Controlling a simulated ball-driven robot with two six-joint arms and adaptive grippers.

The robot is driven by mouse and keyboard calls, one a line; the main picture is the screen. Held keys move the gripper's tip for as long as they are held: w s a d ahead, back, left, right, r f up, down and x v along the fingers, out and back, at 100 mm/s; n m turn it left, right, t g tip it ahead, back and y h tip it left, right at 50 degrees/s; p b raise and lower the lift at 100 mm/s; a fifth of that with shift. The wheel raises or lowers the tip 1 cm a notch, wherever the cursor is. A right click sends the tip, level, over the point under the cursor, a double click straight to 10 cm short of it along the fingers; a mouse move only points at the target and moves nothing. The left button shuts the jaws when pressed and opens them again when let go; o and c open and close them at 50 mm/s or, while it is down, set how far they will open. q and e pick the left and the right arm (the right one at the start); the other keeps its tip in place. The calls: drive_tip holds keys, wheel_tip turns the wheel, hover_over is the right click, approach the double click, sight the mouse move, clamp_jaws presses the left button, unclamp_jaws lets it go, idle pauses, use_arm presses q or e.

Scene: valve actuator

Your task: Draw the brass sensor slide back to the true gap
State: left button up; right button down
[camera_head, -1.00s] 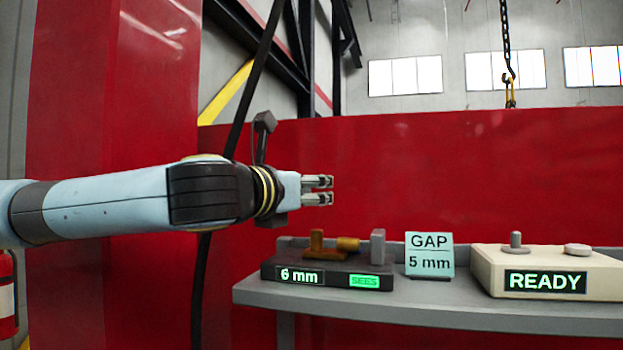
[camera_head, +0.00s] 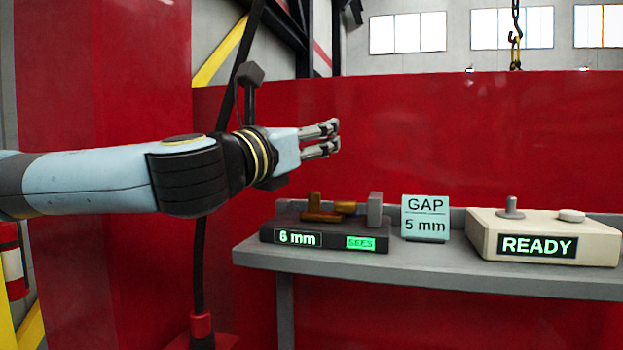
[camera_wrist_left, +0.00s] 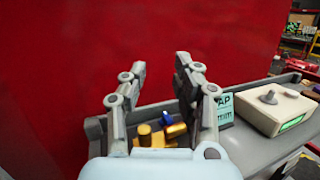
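The brass sensor slide (camera_head: 322,211) sits on a dark base (camera_head: 335,231) on the shelf, with an upright brass post at its left. A brass cylinder (camera_head: 348,207) lies behind it, facing a grey upright block (camera_head: 375,210). The base's displays read "6 mm" and "SEES" in green. A card (camera_head: 425,217) reads "GAP 5 mm". My left gripper (camera_head: 335,139) is open and empty, above the base and apart from it. In the left wrist view the brass parts (camera_wrist_left: 160,136) show between and below its fingers (camera_wrist_left: 160,80). My right gripper is not in view.
A cream box (camera_head: 545,238) with a "READY" display, a grey stick and a round button stands on the right of the grey shelf (camera_head: 420,268). A red wall (camera_head: 450,130) rises behind.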

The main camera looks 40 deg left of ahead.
sight(311, 199)
use_arm(q)
drive_tip(key=s+f+n+g+y+p, duration=0.2)
drive_tip(key=s+f+p, duration=0.2)
drive_tip(key=s+f, duration=0.55)
drive_tip(key=shift+g, duration=0.3)
drive_tip(key=x, duration=0.7)
drive_tip(key=p+x, duration=0.1)
drive_tip(key=x, duration=0.3)
drive_tip(key=shift+w+d+f, duration=0.1)
drive_tip(key=shift+w+f, duration=0.2)
drive_tip(key=shift+f, duration=0.05)
clamp_jaws()
